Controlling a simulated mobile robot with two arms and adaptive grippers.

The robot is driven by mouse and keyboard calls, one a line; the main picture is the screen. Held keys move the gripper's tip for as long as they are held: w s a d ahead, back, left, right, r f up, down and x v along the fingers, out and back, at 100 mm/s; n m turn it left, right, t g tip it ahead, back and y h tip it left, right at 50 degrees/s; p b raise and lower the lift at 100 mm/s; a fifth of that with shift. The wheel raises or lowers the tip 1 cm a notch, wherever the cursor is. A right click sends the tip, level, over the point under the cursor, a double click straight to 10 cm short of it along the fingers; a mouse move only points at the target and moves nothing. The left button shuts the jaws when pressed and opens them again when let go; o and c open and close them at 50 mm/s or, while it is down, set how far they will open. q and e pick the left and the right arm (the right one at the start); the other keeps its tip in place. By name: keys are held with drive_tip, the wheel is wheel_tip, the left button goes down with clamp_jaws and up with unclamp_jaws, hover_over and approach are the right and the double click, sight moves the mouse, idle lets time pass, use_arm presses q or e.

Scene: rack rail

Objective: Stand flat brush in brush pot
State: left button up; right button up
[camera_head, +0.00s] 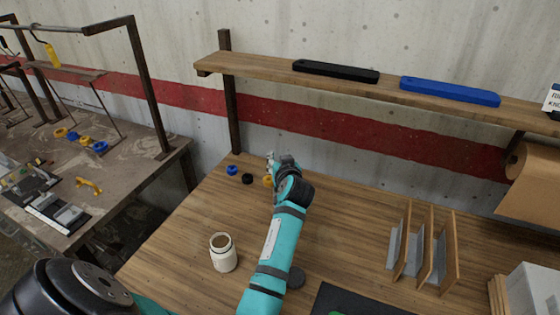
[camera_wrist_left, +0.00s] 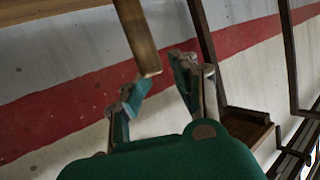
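The brush pot (camera_head: 223,252) is a whitish jar with a dark open mouth, upright on the wooden bench, left of my left arm. My left gripper (camera_head: 272,158) is above the back of the bench near the wall, well beyond the pot. In the left wrist view, its fingers (camera_wrist_left: 160,75) close around the end of a flat wooden piece, which I take for the flat brush (camera_wrist_left: 138,35). The brush runs out of the top of that view, so its far end is hidden. I cannot make it out in the head view. My right gripper is not in view.
A shelf (camera_head: 390,86) with a black and a blue bar runs along the wall. Small rings (camera_head: 247,179) lie at the bench's back left. An upright wooden rack (camera_head: 428,255) stands at the right. A dark disc (camera_head: 296,277) lies beside my arm. The bench around the pot is clear.

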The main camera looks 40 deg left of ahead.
use_arm(q)
drive_tip(key=shift+o, duration=0.3)
wheel_tip(320, 180, up, 10)
idle(0.4)
idle(0.9)
